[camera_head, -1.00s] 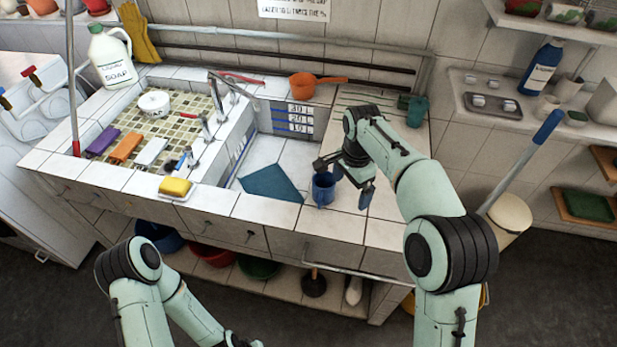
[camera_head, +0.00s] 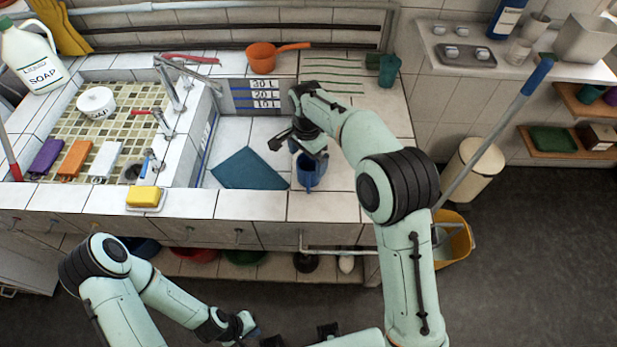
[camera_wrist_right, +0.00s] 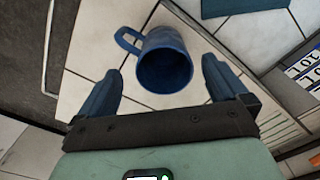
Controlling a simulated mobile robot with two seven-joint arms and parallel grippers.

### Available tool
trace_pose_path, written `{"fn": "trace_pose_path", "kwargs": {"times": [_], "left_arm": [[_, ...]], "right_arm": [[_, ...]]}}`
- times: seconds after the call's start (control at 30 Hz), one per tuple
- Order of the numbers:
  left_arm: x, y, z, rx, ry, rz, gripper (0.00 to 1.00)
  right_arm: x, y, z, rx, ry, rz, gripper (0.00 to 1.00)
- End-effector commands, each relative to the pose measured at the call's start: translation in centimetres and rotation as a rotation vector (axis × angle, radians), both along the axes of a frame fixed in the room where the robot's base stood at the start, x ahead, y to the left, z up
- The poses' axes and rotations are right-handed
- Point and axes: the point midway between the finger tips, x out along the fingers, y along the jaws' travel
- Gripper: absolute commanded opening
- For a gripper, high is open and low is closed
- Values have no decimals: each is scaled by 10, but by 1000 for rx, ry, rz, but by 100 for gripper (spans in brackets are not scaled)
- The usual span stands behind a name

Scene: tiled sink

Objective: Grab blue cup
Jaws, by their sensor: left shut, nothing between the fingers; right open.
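The blue cup (camera_head: 311,174) stands upright on the white tiled counter, right of the blue cloth. My right gripper (camera_head: 300,157) is over the cup, open, and hides part of its top. In the right wrist view the blue cup (camera_wrist_right: 165,66) appears between and just ahead of the two open blue fingers of the right gripper (camera_wrist_right: 161,72). Its handle points to the upper left there. I cannot tell whether a finger touches it. My left gripper (camera_head: 250,330) is low at the bottom of the head view, in front of the counter, shut and empty.
A blue cloth (camera_head: 250,168) lies left of the cup in the sink basin area. A yellow sponge (camera_head: 142,195) sits near the front edge. An orange scoop (camera_head: 264,58) and a green cup (camera_head: 389,69) stand at the back. The counter right of the cup is clear.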

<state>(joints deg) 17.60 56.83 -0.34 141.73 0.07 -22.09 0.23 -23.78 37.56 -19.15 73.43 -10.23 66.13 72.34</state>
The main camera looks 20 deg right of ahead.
Motion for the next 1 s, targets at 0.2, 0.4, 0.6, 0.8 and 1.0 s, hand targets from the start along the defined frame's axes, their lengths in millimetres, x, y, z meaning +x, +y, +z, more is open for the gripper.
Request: {"fn": "trace_pose_path", "kwargs": {"times": [0.2,0.4,0.6,0.8,1.0], "left_arm": [[0,0,-1,0,0,0,0],[0,0,-1,0,0,0,0],[-1,0,-2,0,0,1,0],[-1,0,-2,0,0,0,0],[-1,0,-2,0,0,0,0]], "right_arm": [[1,-1,-16,0,0,-1,100],[3,-1,-46,0,2,0,100],[3,-1,-60,0,-1,-1,100],[4,-1,-60,0,-2,-1,97],[4,-1,-60,0,-2,-1,47]]}}
